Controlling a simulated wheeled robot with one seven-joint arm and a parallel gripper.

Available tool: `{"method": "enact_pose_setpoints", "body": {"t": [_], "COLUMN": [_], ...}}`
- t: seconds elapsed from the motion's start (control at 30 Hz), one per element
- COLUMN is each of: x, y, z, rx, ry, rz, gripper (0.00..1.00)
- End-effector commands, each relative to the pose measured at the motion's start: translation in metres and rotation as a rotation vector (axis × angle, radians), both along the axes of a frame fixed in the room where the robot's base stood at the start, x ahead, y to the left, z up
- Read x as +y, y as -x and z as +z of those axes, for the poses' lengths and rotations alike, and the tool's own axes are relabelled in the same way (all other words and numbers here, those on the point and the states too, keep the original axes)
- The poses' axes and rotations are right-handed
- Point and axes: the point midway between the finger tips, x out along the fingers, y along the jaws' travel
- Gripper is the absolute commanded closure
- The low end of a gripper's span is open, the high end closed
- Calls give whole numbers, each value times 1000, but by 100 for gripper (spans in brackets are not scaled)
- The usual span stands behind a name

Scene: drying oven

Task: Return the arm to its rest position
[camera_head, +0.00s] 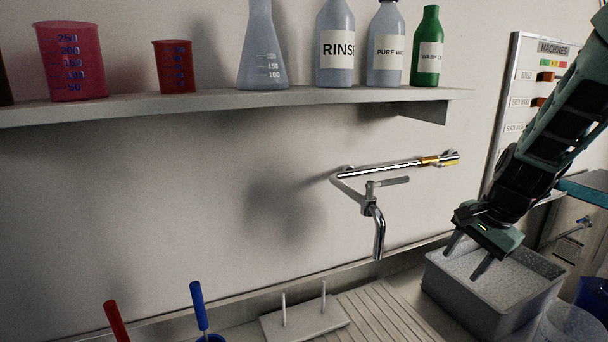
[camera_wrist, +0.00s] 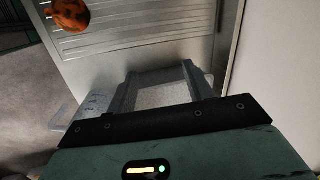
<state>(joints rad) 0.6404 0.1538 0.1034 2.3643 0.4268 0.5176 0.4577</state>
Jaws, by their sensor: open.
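My gripper (camera_head: 468,258) is at the right of the head view, pointing down above a grey tub (camera_head: 455,296) filled with pale granular material. Its two fingers are apart with nothing between them. In the wrist view, my gripper (camera_wrist: 160,85) shows its two fingers spread, with a pale speckled surface beyond them. My arm comes down from the upper right corner of the head view.
A wall shelf (camera_head: 240,104) holds beakers, a flask and labelled bottles. A tap (camera_head: 377,225) sticks out from the wall left of my gripper. A machine panel (camera_head: 520,90) hangs at right. An orange-brown round object (camera_wrist: 68,14) lies on a grooved surface.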

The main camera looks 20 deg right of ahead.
Motion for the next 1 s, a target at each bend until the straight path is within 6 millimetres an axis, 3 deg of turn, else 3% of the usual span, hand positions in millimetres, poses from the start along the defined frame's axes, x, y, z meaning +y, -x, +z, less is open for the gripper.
{"method": "enact_pose_setpoints", "body": {"t": [0.03, 0.2, 0.53, 0.57, 0.67, 0.8, 0.9, 1.0], "x": [23, 77, 150, 166, 213, 270, 301, 319], "y": [0, 6, 25, 28, 46, 85, 117, 142], "z": [0, -1, -1, 1, 5, 12, 16, 18], "rx": [1, -13, -80, -81, -81, -67, -51, -35], "ry": [51, 208, 424, 409, 371, 328, 305, 291], "rz": [157, 637, 1348, 1389, 1528, 1732, 1868, 1963], "gripper": [49, 49, 49, 49, 49, 49, 49, 49]}}
